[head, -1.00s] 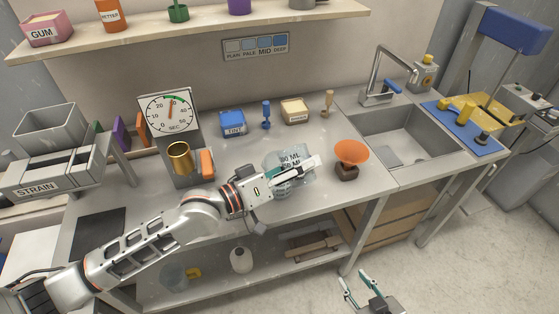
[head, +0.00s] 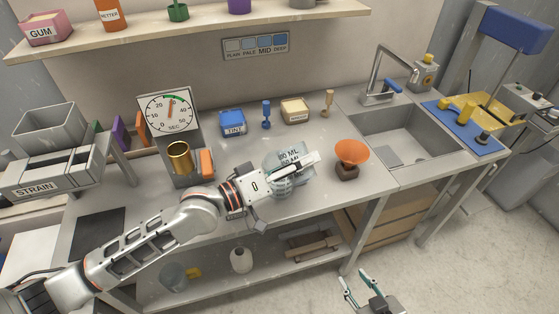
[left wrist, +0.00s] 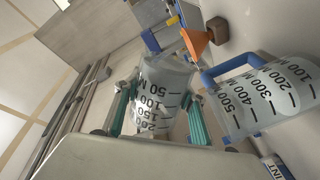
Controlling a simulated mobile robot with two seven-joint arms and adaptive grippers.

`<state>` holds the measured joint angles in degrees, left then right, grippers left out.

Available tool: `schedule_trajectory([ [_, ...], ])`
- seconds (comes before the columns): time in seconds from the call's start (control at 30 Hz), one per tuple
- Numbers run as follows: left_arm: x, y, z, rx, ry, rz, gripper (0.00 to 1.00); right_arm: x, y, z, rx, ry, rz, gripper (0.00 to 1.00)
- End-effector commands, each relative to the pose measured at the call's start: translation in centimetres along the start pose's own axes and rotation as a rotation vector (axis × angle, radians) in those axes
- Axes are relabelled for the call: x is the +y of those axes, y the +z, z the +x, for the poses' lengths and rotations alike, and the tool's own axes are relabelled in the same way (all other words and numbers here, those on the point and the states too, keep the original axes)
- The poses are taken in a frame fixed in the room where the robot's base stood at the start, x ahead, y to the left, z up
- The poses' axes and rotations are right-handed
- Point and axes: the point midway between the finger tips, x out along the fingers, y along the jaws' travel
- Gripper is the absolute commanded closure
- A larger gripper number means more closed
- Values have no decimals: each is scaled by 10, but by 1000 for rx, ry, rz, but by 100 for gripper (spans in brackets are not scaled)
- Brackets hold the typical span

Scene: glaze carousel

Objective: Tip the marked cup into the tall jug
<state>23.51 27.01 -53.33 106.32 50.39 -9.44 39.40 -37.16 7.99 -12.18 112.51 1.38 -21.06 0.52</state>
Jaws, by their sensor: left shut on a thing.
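The marked cup (left wrist: 160,95), clear with black millilitre lines, is between the two teal fingers of my left gripper (left wrist: 158,112) in the left wrist view. The gripper is shut on it. The tall jug (left wrist: 265,95), clear with a blue handle and lines up to 500, stands close beside the cup. In that view the cup's axis is turned well away from the jug's. In the head view my left gripper (head: 302,168) is over the counter, and clear vessels overlap there, partly hidden. I cannot see any liquid flowing. My right gripper (head: 364,288) is open and empty, low at the front.
An orange funnel (head: 351,153) on a dark block stands right of the gripper. A gold cup (head: 179,157) is by the dial timer (head: 168,113) at left. A blue tint box (head: 232,122) and a tan box (head: 295,111) stand behind. The sink (head: 400,135) is at right.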

Motion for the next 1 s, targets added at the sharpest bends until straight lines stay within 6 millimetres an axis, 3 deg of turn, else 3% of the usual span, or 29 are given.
schedule_trajectory([
  [1.0,-4,3,0,1,2,-137,87,-1,8,4,-4,0,0,65],
])
